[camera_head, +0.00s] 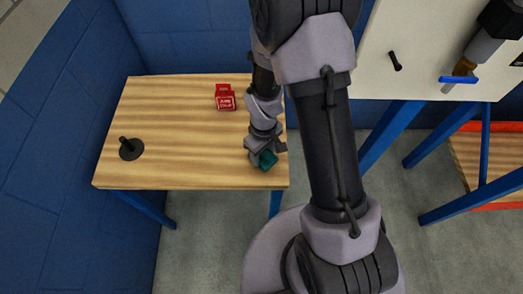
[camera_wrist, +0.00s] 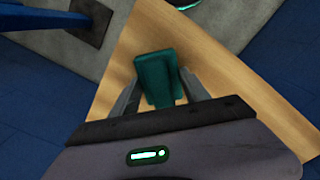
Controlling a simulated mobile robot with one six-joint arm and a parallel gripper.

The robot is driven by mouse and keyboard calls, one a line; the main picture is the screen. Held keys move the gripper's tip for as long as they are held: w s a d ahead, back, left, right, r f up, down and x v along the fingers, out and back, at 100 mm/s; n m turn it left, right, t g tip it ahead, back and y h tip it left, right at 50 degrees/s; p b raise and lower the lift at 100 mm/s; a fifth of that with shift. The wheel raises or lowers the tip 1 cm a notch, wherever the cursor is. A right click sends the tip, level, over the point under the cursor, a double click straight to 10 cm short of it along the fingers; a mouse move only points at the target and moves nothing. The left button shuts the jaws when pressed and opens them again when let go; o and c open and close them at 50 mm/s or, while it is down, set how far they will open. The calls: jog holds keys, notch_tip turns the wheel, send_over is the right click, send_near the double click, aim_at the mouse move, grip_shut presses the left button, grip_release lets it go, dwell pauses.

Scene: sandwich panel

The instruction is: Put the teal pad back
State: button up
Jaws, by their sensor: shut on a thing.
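The teal pad (camera_head: 268,159) is at my gripper (camera_head: 266,149), over the front right corner of the wooden table in the head view. In the wrist view the teal pad (camera_wrist: 157,77) sits between the two grey fingers of my gripper (camera_wrist: 158,100), which are shut on it. Bare wood shows around it. I cannot tell whether the pad touches the table top. Part of the pad is hidden by the fingers in the head view.
The wooden table (camera_head: 180,160) also holds a red box (camera_head: 225,98) at the back and a black round-based stand (camera_head: 130,148) at the left. A white panel (camera_head: 415,60) with a black peg (camera_head: 395,61) and a blue-handled fitting (camera_head: 458,79) stands at the right. The table's middle is clear.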

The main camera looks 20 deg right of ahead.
jog(key=shift+s+f, duration=0.1)
jog(key=shift+s, duration=0.05)
jog(key=o, duration=1.6)
notch_tip(320, 180, up, 26)
jog(key=s+a+m+t+p, duration=0.1)
jog(key=s+m+t+p, duration=0.15)
jog(key=m+p, duration=0.2)
jog(key=s+a+r+m+t, duration=0.1)
jog(key=s+r, duration=0.2)
jog(key=r, duration=0.1)
jog(key=s+a+r+m+t+y, duration=0.1)
jog(key=s+r+m, duration=0.1)
jog(key=s+r, duration=0.1)
jog(key=s+a+r+m+t+y, duration=0.1)
jog(key=s+r+m, duration=0.1)
jog(key=s+r, duration=0.2)
jog(key=shift+r+p, duration=0.3)
jog(key=shift+r, duration=0.2)
notch_tip(320, 180, down, 4)
jog(key=b, duration=0.3)
jog(key=shift+s+r, duration=0.1)
jog(key=shift+r, duration=0.1)
